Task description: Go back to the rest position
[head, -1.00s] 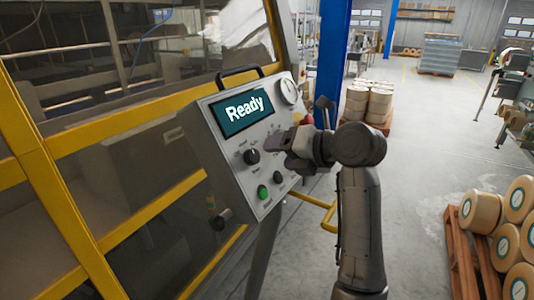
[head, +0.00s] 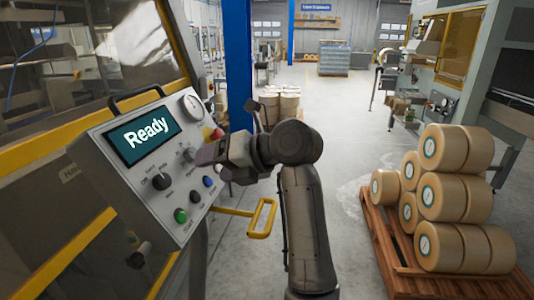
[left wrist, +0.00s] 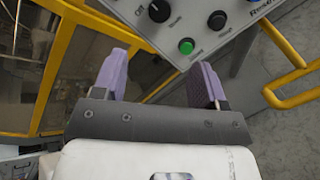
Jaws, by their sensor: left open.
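The grey control panel (head: 90,150) stands at left in the head view, its screen (head: 143,136) reading "Ready". It has a black knob (head: 161,182), a green button (head: 180,215) and a red-and-yellow button (head: 213,134), partly hidden by my gripper. My left gripper (head: 203,154) is in front of the panel's right part. In the left wrist view my left gripper (left wrist: 160,68) has its two purple fingers apart with nothing between them. The panel's lower edge, with the green button (left wrist: 186,46), lies beyond the fingertips. My right gripper is not in view.
A yellow rail (head: 262,218) sticks out below the panel, close to my arm. A yellow-framed machine enclosure (head: 60,255) is at left. At right, a wooden pallet (head: 385,250) holds several tan rolls (head: 440,205). The floor (head: 345,130) between is largely clear.

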